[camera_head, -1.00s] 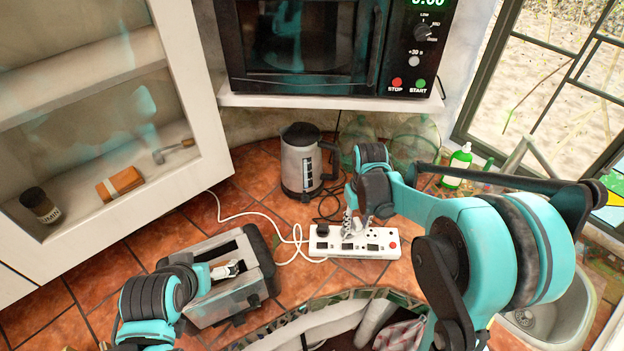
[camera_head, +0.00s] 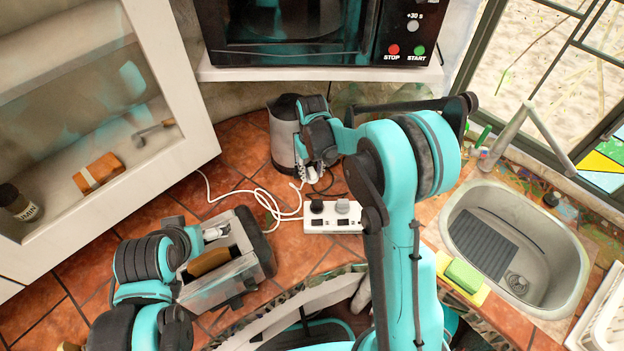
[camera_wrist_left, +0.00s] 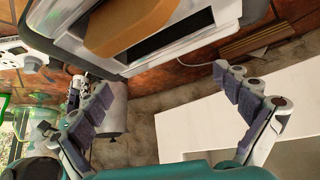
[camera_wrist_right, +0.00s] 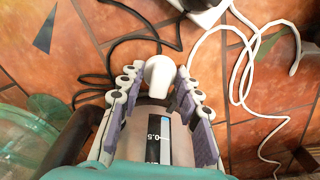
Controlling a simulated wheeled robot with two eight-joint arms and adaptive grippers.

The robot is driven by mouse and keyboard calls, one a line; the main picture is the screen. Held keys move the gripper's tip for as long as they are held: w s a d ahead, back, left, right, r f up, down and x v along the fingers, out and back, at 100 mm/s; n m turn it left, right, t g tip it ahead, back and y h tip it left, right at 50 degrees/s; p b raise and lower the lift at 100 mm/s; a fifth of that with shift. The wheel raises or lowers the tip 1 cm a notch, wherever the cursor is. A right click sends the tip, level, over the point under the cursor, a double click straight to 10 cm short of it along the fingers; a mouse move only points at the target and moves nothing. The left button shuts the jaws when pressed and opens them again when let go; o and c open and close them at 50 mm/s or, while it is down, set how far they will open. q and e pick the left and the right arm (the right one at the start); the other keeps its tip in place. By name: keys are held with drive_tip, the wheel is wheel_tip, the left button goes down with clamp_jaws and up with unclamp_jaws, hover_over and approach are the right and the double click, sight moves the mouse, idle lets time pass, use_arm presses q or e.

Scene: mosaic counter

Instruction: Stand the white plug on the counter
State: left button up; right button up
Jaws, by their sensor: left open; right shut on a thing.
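The white plug (camera_wrist_right: 160,74) is held between the fingertips of my right gripper (camera_wrist_right: 157,80), its rounded end showing in the right wrist view. In the head view my right gripper (camera_head: 310,174) is beside the kettle, above the counter (camera_head: 287,262), behind the power strip. The plug is mostly hidden there, and I cannot tell whether it touches the counter. My left gripper (camera_head: 213,234) is at the toaster; the left wrist view shows its fingers (camera_wrist_left: 166,86) apart with nothing between them.
The power strip (camera_head: 320,226) holds a black plug (camera_head: 316,206) and a grey one (camera_head: 342,206). The kettle (camera_head: 283,135) stands close by my right gripper. A white cord (camera_head: 262,194) loops over the tiles. The toaster (camera_head: 246,278) holds brown bread (camera_head: 208,262). The sink (camera_head: 545,262) is at right.

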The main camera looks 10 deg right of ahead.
sight(312, 180)
drive_tip(key=shift+f+b, duration=0.4)
drive_tip(key=shift+f, duration=1.6)
drive_tip(key=shift+f, duration=0.15)
drive_tip(key=o, duration=1.2)
